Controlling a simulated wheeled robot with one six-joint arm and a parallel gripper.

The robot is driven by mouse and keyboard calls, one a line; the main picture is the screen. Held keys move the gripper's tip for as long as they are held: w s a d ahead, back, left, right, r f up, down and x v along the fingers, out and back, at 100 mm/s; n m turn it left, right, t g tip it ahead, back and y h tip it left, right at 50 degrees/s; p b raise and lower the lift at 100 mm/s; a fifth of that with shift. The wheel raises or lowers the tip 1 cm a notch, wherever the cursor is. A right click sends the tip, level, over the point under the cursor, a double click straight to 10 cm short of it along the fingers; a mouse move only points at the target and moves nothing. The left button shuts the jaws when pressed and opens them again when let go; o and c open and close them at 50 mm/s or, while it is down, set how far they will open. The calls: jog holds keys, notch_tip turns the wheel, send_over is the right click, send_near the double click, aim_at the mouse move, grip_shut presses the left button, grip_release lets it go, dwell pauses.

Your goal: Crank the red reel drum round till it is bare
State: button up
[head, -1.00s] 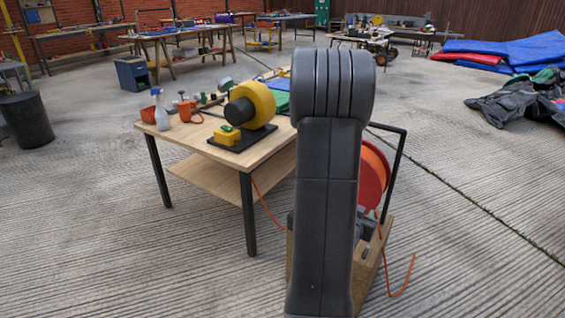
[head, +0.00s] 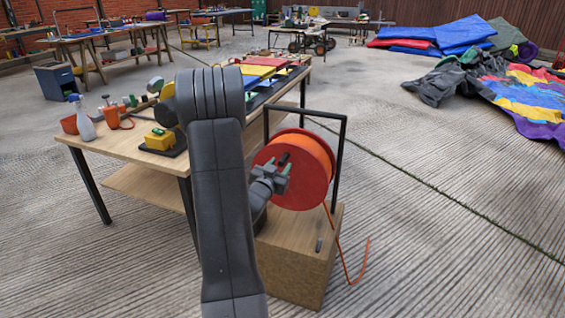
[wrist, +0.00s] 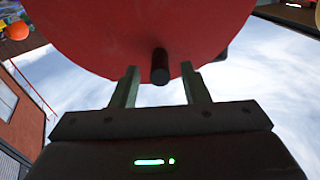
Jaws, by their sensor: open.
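The red reel drum (head: 309,190) hangs upright in a black frame (head: 340,165) on a wooden box (head: 297,276). Orange cord (head: 316,152) is wound on it, and a loose tail (head: 356,270) hangs down at the right. A short black crank handle (head: 284,158) sticks out of the drum's face. My gripper (head: 283,179) is in front of that face, open and empty. In the wrist view the drum (wrist: 110,35) fills the top, and the handle (wrist: 160,66) shows between the two open fingers (wrist: 160,86), apart from both.
A wooden table (head: 120,149) with a spray bottle (head: 84,122), a yellow block (head: 159,140) and other items stands left of the reel. Folded tarps (head: 430,40) and a colourful sheet (head: 530,95) lie at the back right. The concrete floor right of the reel is clear.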

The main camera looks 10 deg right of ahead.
aim_at(283, 160)
jog(key=shift+x, duration=2)
grip_shut()
